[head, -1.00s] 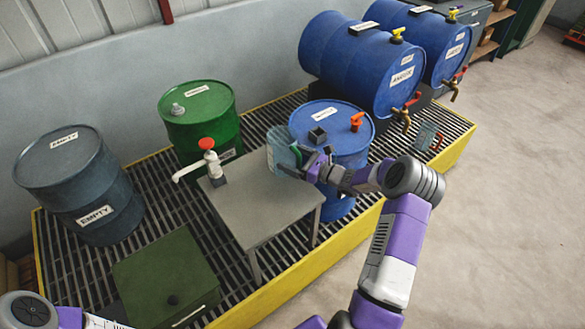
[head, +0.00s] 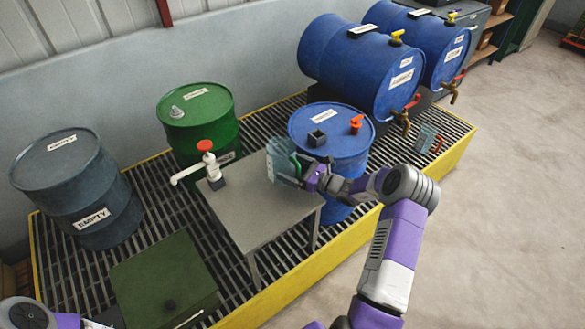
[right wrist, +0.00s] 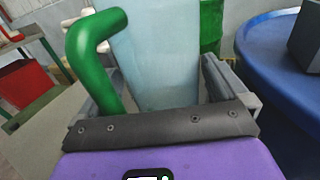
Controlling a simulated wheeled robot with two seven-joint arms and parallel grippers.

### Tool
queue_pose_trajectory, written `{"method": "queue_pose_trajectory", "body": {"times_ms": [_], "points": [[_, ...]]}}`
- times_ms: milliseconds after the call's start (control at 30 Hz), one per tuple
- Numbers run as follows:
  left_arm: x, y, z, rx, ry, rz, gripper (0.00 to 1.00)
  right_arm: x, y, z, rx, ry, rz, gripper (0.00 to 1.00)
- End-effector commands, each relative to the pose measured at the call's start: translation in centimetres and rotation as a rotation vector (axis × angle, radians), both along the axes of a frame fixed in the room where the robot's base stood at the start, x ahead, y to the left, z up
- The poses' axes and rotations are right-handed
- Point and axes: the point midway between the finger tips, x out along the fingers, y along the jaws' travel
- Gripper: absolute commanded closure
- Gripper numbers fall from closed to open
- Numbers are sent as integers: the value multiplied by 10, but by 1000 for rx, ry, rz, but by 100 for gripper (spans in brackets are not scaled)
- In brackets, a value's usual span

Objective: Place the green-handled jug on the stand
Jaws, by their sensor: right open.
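The clear, bluish jug with a green handle (head: 279,160) stands upright at the far right part of the grey stand (head: 262,217). Its base appears to rest on the stand's top. My right gripper (head: 307,170) is open at the jug's right side, by the handle. In the right wrist view, the open fingers (right wrist: 165,92) lie either side of the jug's lower body (right wrist: 157,55), and the green handle (right wrist: 90,60) passes in front of the left finger. Contact with the fingers cannot be told. My left arm shows only at the bottom left; its gripper is out of view.
A white pump with a red knob (head: 206,160) is at the stand's far left corner. A blue drum (head: 340,150) stands close behind my right gripper. A red-handled jug (head: 428,140) is on the grate at right. A green box (head: 165,275) sits at front left.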

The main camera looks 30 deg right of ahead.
Motion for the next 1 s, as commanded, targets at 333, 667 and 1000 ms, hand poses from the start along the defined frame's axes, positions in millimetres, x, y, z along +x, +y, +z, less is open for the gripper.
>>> {"method": "queue_pose_trajectory", "body": {"times_ms": [333, 667, 1000], "points": [[0, 0, 17, 0, 0, 0, 57, -62, -33, 1, 0, 4, -6, 0], [0, 0, 25, 0, 0, 0, 57, -103, -53, 0, -1, 2, -1, 0], [0, 0, 25, 0, 0, 0, 57, -106, -54, -1, 0, 1, -1, 0]]}}
